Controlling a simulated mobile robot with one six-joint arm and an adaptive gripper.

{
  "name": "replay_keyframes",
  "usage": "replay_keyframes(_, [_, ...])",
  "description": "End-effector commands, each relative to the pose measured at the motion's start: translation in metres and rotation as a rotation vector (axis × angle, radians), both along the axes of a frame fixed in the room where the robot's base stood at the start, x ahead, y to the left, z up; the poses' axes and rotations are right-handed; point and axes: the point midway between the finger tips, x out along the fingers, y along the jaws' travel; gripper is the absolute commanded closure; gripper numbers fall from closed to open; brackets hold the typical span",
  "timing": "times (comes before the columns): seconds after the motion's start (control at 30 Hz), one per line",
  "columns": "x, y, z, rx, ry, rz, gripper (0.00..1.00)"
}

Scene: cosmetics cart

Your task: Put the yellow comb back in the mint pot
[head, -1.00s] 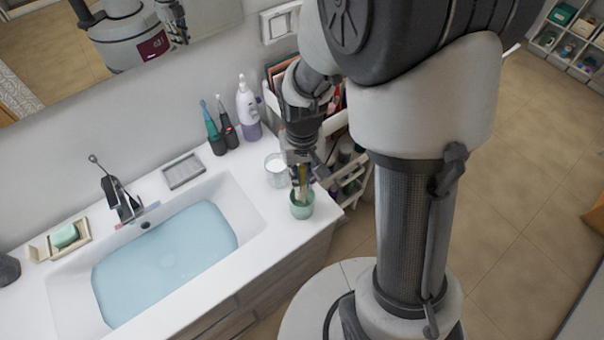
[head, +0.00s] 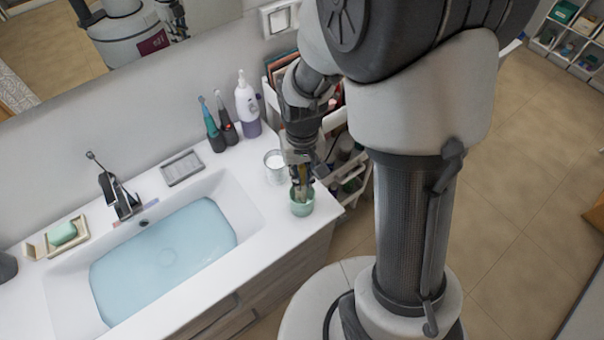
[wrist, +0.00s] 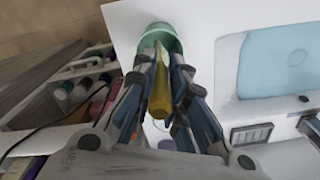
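The mint pot (head: 302,207) stands upright on the white counter near its right front corner; in the wrist view it shows at the top centre (wrist: 178,38). The yellow comb (wrist: 160,92) lies between the fingers of my gripper (wrist: 163,72), which look closed on its two sides. Its far end reaches into the pot's mouth; how deep it sits is hidden. In the head view my gripper (head: 301,180) points down directly above the pot, and only a sliver of the comb shows there.
A clear glass (head: 275,167) stands just behind and left of the pot. Bottles (head: 247,108) and electric toothbrushes (head: 213,126) stand by the wall. The water-filled basin (head: 165,255) is to the left. A white cart (head: 352,180) with cosmetics is right of the counter.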

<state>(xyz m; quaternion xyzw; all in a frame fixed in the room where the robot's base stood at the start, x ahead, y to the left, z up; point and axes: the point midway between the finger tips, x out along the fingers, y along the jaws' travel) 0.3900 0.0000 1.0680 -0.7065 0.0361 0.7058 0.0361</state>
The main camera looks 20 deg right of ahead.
Motion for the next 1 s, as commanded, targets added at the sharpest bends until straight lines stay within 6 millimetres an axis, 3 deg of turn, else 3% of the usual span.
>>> replay_keyframes(0.33, [0.0001,0.0,0.0,0.0,0.0,0.0,0.64])
replay_keyframes(0.57, [0.0001,0.0,0.0,0.0,0.0,0.0,0.64])
replay_keyframes(0.87, [0.0,0.0,0.0,0.0,0.0,0.0,0.44])
replay_keyframes(1.0, [0.0,0.0,0.0,0.0,0.0,0.0,0.44])
